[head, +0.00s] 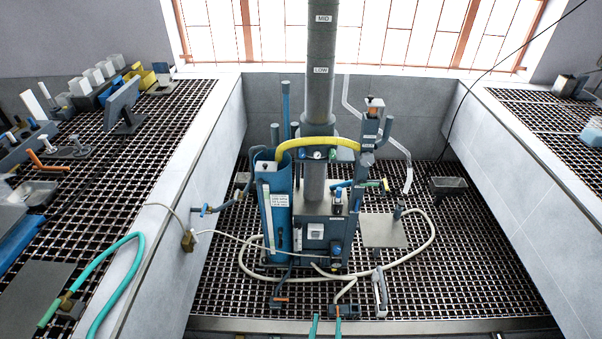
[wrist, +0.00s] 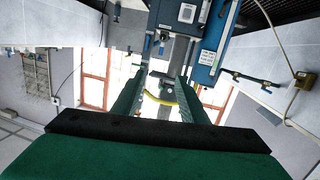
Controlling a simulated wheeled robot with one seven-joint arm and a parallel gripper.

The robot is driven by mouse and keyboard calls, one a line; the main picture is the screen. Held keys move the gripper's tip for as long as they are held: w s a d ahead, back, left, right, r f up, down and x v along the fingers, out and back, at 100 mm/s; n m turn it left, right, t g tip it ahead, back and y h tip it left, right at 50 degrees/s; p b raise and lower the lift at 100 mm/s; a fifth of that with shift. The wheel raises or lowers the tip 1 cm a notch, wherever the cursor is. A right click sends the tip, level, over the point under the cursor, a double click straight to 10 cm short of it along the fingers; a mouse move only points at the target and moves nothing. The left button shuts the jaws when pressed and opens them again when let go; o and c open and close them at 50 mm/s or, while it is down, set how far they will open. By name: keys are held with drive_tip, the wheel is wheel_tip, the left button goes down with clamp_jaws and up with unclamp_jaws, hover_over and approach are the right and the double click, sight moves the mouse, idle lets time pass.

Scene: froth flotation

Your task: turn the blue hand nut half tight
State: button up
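My gripper (wrist: 162,78) shows in the wrist view as two green fingers spread apart, with nothing held between them. Through the gap I see part of the flotation machine and its yellow hose (wrist: 160,99), apparently upside down. In the head view the machine (head: 315,232) stands upright in the middle of the sunken bay. Several small blue parts could be the blue hand nut. One is a blue knob (head: 336,249) low on the machine's front; another is a blue handle (head: 205,209) left of the blue cylinder (head: 276,215). I cannot tell which is the nut.
A cream hose (head: 432,235) loops over the grating around the machine. A grey plate (head: 383,231) and a small dark tray (head: 447,186) lie to the right. Raised side benches hold a teal hose (head: 125,275) and a tablet-like screen (head: 121,104) at left. Grating at front right is mostly clear.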

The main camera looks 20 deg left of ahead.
drive_tip(key=w+a+r+n+y, duration=0.1)
drive_tip(key=w+a, duration=0.4)
drive_tip(key=w, duration=0.6)
drive_tip(key=n+t+y, duration=0.1)
drive_tip(key=n+y, duration=0.1)
approach(301, 156)
drive_tip(key=x, duration=0.8)
drive_tip(key=shift+w, duration=0.2)
drive_tip(key=shift+c, duration=0.3)
clamp_jaws()
